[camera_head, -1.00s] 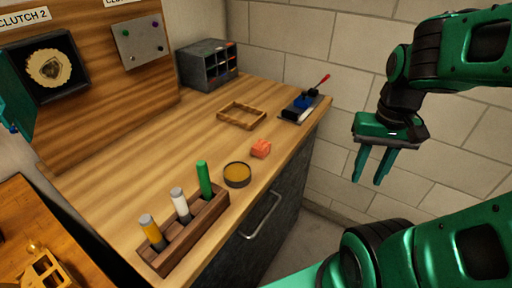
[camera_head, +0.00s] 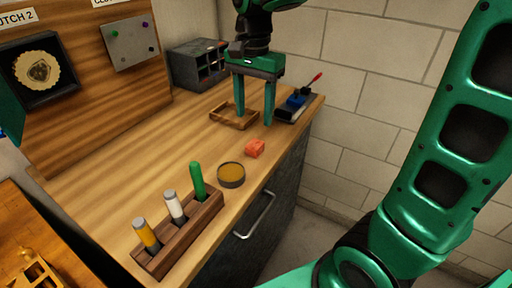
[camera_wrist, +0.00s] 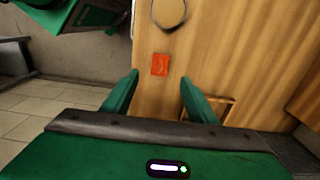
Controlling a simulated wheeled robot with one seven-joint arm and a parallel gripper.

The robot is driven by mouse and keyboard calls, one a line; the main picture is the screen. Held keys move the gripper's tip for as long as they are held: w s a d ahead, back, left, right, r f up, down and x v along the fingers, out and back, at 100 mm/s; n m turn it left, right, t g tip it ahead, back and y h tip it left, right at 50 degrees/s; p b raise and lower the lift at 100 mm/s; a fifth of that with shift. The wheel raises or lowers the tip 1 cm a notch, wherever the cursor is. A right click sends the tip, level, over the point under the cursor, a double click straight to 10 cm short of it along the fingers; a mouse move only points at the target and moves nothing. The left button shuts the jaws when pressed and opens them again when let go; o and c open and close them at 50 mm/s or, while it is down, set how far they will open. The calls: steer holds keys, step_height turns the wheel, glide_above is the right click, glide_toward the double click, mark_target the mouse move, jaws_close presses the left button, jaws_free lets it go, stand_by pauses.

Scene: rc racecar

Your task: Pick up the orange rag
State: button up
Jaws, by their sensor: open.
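The orange rag (camera_head: 255,148) is a small folded orange-red block on the wooden bench top, near its front edge, just right of a round tin. In the wrist view the rag (camera_wrist: 160,64) lies flat on the wood, ahead of and roughly between the fingertips, a little left of their middle. My gripper (camera_head: 254,122) points down over the bench, behind the rag in the head view, by the wooden frame. Its two green fingers are apart and nothing is between them; they also show in the wrist view (camera_wrist: 160,78).
A round tin (camera_head: 231,175) stands beside the rag. A rack (camera_head: 180,236) with several markers is at the front. A wooden frame (camera_head: 232,125) lies under my gripper. A small drawer unit (camera_head: 196,66) and a dark tray (camera_head: 293,107) stand farther back. The bench's left middle is clear.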

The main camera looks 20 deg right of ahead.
glide_above(254, 144)
steer(key=f, duration=0.4)
steer(key=shift+s+f, duration=0.25)
steer(key=shift+f, duration=0.05)
steer(key=shift+w+f, duration=0.15)
steer(key=shift+f, duration=1.3)
steer(key=shift+w+f, duration=0.1)
steer(key=shift+f, duration=1.3)
steer(key=shift+c, duration=0.3)
steer(key=c, duration=1.1)
